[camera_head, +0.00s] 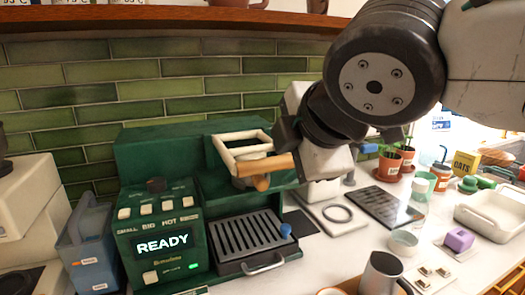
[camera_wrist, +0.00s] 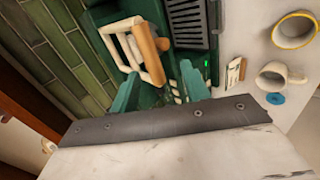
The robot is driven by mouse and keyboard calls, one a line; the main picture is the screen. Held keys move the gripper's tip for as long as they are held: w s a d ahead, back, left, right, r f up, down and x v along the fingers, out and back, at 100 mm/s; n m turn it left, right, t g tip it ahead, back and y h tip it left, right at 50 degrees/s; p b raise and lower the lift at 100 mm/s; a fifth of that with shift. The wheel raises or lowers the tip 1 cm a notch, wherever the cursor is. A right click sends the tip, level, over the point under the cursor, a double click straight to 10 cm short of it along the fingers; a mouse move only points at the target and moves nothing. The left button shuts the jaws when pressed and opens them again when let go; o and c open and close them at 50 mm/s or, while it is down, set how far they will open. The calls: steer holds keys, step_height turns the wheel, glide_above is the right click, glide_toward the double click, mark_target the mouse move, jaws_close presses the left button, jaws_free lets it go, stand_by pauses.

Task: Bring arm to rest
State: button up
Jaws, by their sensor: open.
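My gripper (camera_wrist: 158,88) shows in the wrist view with its two green fingers apart and nothing between them. In the head view my arm comes in from the upper right and ends at the right side of the green coffee machine (camera_head: 155,150). The fingers are hard to make out there. A pale square frame (camera_head: 222,152) and a wooden handle (camera_head: 265,166) are at the machine's front, close to my gripper. The same wooden handle (camera_wrist: 152,52) appears beyond the fingertips in the wrist view. I cannot tell whether the fingers touch anything.
The machine's display (camera_head: 162,245) reads READY. A slotted drip tray (camera_head: 250,235) is below. A metal pitcher (camera_head: 380,275), a small bowl (camera_head: 403,243), a purple block (camera_head: 459,239) and a white tray (camera_head: 490,215) stand on the counter at right. Potted plants (camera_head: 389,165) are behind.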

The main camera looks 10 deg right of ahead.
steer(key=s+d+f+m+g+h, duration=0.1)
steer(key=s+d+f+m+g, duration=0.3)
steer(key=d+f+m, duration=0.3)
steer(key=s+d+f+m+g+h, duration=0.1)
steer(key=s+d+f+m+g, duration=0.3)
steer(key=s+d+f+m, duration=0.3)
steer(key=d+f+m, duration=0.1)
steer(key=d+m, duration=0.2)
steer(key=m, duration=0.3)
steer(key=shift+s+f, duration=0.25)
